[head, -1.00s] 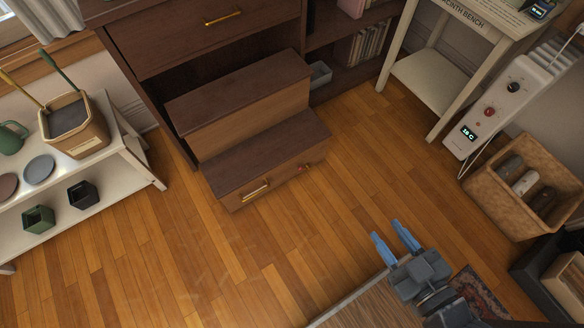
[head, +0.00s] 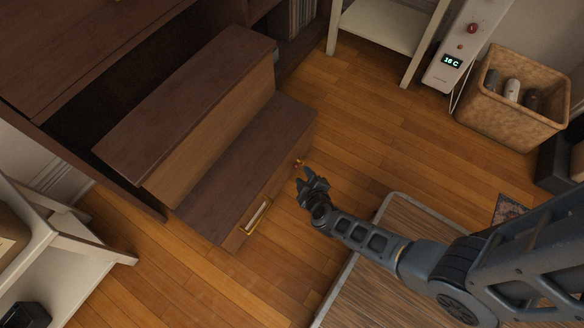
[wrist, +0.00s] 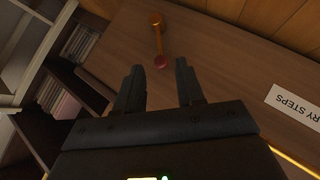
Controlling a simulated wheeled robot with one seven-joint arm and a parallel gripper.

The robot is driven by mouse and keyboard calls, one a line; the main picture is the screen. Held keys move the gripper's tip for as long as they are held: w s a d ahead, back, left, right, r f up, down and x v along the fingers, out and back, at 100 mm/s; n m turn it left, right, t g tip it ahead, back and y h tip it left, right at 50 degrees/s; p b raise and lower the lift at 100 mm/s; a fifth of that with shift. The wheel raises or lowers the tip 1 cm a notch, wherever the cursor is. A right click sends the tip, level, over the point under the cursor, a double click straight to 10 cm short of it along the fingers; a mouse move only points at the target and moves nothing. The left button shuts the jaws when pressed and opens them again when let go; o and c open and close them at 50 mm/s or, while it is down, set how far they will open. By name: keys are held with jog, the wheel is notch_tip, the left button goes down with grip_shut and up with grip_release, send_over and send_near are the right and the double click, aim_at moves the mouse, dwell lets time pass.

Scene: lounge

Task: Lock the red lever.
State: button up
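The red lever is a small brass arm with a red knob, mounted on the front of the lower brown step. In the wrist view the lever (wrist: 157,38) stands just beyond my fingertips, with its red knob towards me. In the head view the lever (head: 298,163) is tiny, at the right end of the step front. My gripper (head: 307,179) is right in front of it; in the wrist view the gripper's two fingers (wrist: 158,78) are spread, with nothing between them. The knob appears near the gap, apart from the fingers.
The lower step (head: 240,165) also bears a brass handle (head: 257,215). A white label (wrist: 293,105) ending in "RY STEPS" is on the front. A wicker basket (head: 512,112) and a white heater (head: 455,60) stand at the right. A low platform (head: 385,225) lies beneath my arm.

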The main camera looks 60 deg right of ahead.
aim_at(299, 164)
jog(key=b+x, duration=0.5)
jog(key=x, duration=0.2)
jog(key=shift+w, duration=0.1)
jog(key=shift+c, duration=0.5)
grip_shut()
